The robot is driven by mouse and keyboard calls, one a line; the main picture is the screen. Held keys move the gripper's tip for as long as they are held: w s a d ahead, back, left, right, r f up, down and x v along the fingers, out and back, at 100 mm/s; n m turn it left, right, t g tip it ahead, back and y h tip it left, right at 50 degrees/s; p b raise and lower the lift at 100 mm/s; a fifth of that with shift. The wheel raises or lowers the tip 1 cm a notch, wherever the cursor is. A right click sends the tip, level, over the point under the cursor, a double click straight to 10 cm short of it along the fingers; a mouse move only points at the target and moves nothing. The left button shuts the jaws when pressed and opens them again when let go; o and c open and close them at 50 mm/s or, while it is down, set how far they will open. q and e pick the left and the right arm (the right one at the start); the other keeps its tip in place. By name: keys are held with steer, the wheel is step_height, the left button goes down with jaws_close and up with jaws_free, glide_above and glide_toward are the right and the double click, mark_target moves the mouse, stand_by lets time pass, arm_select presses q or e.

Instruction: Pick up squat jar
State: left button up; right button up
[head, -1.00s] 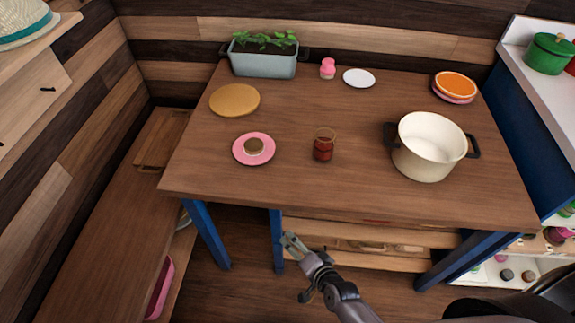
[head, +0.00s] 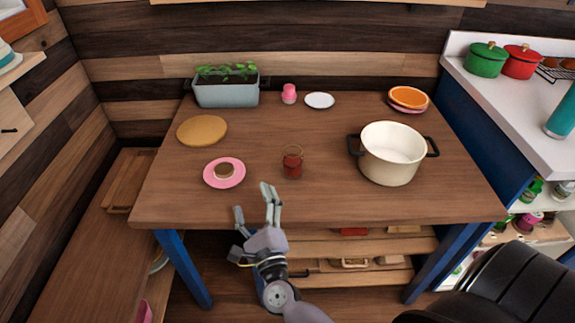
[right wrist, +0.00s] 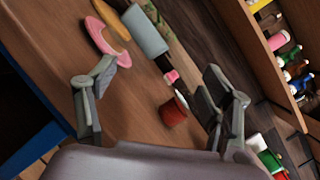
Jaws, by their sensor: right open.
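The thing that looks most like the squat jar is a small dark red jar (head: 292,165) with a clear upper part, upright on the wooden table (head: 330,208) near its middle. My right gripper (head: 254,203) is open and empty at the table's front edge, nearer and to the left of the jar and apart from it. In the right wrist view the red jar (right wrist: 173,112) shows between the open fingers (right wrist: 158,85), beyond them and closer to the right finger. My left gripper is not in view.
A cream pot (head: 390,160) stands to the right. A round board (head: 202,130), grey planter (head: 227,95), pink shaker (head: 289,94) and white saucer (head: 319,100) lie behind.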

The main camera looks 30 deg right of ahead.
mark_target(290, 168)
steer(key=d+m+g+h, duration=0.1)
steer(key=d+m+h, duration=0.1)
steer(key=m, duration=0.2)
steer(key=s+d+f+m+g+h, duration=0.1)
steer(key=d+m+g+h, duration=0.1)
steer(key=m, duration=0.3)
steer(key=s+d+f+m+g+h, duration=0.1)
steer(key=d+m+g+h, duration=0.1)
steer(key=m+h, duration=0.1)
steer(key=shift+s+d+f+m, duration=0.15)
steer(key=shift+s+m, duration=0.1)
steer(key=shift+m, duration=0.45)
steer(key=x, duration=1.1)
steer(key=shift+w+d+f, duration=0.15)
steer(key=shift+w+d, duration=0.05)
steer(key=shift+d, duration=0.05)
steer(key=x, duration=0.5)
steer(key=shift+w+d+b, duration=0.15)
steer(key=shift+d+b, duration=0.15)
steer(key=shift+d, duration=0.1)
steer(key=shift+c, duration=0.5)
steer(key=c, duration=1.5)
